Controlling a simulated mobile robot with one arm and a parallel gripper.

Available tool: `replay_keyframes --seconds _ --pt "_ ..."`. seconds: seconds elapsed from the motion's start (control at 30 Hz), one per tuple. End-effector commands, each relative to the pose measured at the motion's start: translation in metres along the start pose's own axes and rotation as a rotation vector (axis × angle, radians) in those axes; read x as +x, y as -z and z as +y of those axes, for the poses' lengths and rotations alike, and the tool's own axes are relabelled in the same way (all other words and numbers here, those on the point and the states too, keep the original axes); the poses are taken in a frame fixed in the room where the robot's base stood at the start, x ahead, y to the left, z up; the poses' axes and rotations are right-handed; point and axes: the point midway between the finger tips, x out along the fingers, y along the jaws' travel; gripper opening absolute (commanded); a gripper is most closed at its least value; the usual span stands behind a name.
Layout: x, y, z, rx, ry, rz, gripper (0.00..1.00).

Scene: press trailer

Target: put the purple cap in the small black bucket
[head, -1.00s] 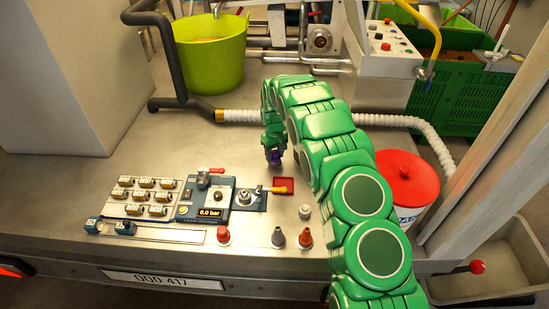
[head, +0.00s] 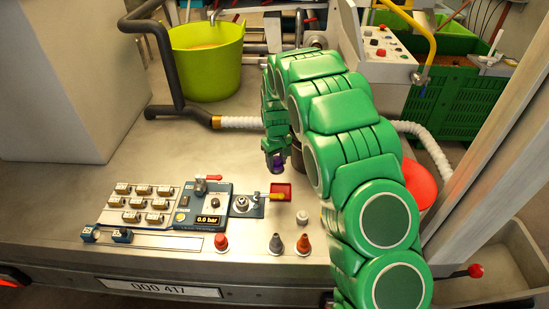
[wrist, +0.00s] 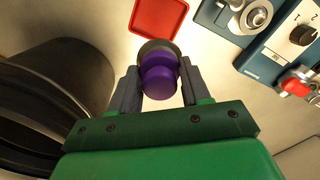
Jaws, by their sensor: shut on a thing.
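The purple cap (wrist: 160,76) is held between the two grey fingers of my gripper (wrist: 158,84) in the wrist view. It has a darker grey end on its far side. In the head view the cap (head: 277,161) shows as a small purple spot at the tip of my gripper (head: 274,155), above the bench. A dark round container, seemingly the small black bucket (wrist: 75,75), stands at the left of the wrist view, beside my gripper. In the head view only a dark sliver of the bucket (head: 297,156) shows; my arm hides the rest.
A lime tub (head: 205,65) stands behind; bench left of my gripper is clear.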

Motion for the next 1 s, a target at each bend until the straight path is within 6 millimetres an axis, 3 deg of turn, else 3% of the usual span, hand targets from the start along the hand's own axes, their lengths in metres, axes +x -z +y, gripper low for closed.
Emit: replay_keyframes --seconds 0.3,0.63,1.0 --pt "-0.015 -0.033 -0.012 0.0 0.001 -0.002 0.0" --pt "-0.027 -0.045 -0.017 -0.001 -0.001 0.001 0.0" --pt "-0.087 -0.046 -0.018 -0.001 -0.001 0.001 0.0"
